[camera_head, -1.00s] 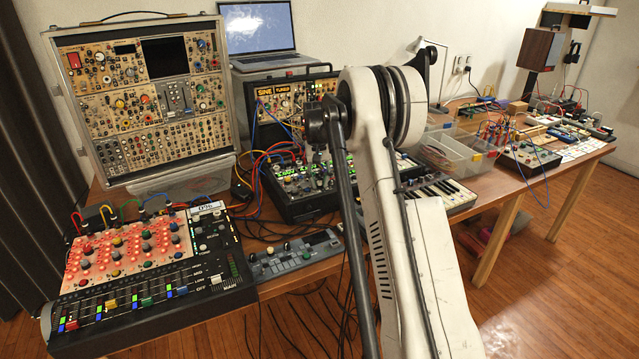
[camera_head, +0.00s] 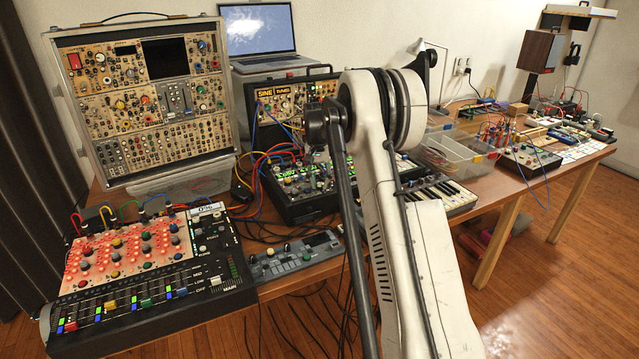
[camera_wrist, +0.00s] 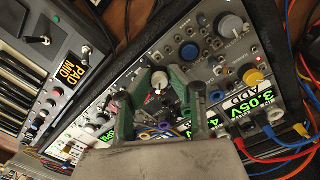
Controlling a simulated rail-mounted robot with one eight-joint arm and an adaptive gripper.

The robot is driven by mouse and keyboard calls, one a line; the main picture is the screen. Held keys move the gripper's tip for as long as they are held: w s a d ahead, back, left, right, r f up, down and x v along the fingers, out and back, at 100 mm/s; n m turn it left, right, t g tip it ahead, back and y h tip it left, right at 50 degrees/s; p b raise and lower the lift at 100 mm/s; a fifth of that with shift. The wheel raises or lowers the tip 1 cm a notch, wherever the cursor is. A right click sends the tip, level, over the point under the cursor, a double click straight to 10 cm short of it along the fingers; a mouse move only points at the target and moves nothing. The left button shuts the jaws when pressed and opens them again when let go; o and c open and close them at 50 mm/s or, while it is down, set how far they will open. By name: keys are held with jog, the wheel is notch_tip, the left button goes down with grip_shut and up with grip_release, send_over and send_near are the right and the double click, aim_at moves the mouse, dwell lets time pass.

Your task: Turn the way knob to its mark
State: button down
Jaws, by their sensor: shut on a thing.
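In the wrist view, my gripper (camera_wrist: 160,90) has its greenish fingers closed around a small knob with a pale cap (camera_wrist: 159,78) on the synth panel. I take this to be the way knob, but its name is not readable. Its mark cannot be made out; the fingers hide much of the panel around it. The synth module (camera_wrist: 190,45) has a light grey face and lit green displays reading "3.05V" and "ADD".
Other knobs stand close by, including a large grey one (camera_wrist: 230,27) and a yellow one (camera_wrist: 253,78). Patch cables (camera_wrist: 285,140) plug in at the lower right. A keyboard (camera_wrist: 22,70) lies at left. A mixer (camera_head: 150,265) and a clear plastic box (camera_head: 450,150) flank the synth.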

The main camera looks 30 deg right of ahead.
aim_at(318, 184)
jog(key=c, duration=1.9)
grip_release()
notch_tip(318, 184, up, 12)
jog(key=shift+w+a+r, duration=0.1)
jog(key=shift+a, duration=0.05)
